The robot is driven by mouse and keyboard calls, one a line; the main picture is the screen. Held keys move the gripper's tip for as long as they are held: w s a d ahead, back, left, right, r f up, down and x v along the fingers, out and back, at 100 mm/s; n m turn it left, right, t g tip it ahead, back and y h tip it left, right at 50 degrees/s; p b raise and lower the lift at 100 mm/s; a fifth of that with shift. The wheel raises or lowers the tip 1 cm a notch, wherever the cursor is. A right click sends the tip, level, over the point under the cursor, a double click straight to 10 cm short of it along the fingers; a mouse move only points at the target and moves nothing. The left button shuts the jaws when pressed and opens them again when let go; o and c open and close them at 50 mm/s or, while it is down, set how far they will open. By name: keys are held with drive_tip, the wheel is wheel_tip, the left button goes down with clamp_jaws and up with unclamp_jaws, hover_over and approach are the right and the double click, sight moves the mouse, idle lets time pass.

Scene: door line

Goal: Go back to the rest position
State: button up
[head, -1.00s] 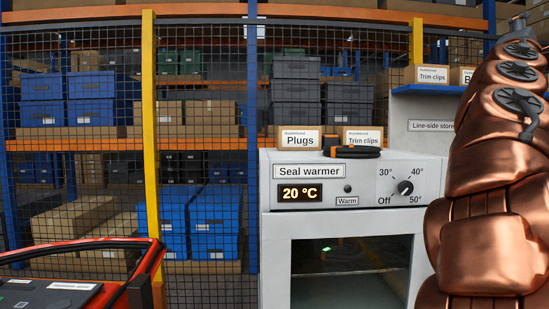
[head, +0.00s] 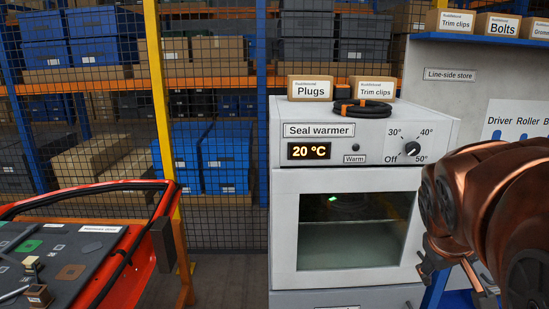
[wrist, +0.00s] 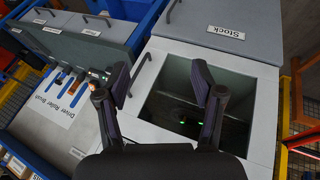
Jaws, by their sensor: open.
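My gripper (head: 458,282) is at the lower right of the head view, on my copper arm. In the wrist view my gripper (wrist: 162,80) has its two dark fingers spread apart with nothing between them. No object is held.
The seal warmer (head: 365,140) reads 20 °C; its glass door is shut. Plugs (head: 310,88) and Trim clips (head: 373,88) boxes stand on it.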

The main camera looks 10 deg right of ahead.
drive_tip(key=s+a+f+g+y+p, duration=0.1)
drive_tip(key=s+a+f+g+y, duration=0.1)
drive_tip(key=s+a+f, duration=0.3)
drive_tip(key=s+a+f+g+y+p, duration=0.2)
drive_tip(key=s+a+f, duration=0.3)
drive_tip(key=s+a, duration=0.7)
drive_tip(key=shift+s+a+f+n+g+y, duration=0.3)
drive_tip(key=shift+a+g+y, duration=0.25)
drive_tip(key=shift+g, duration=0.35)
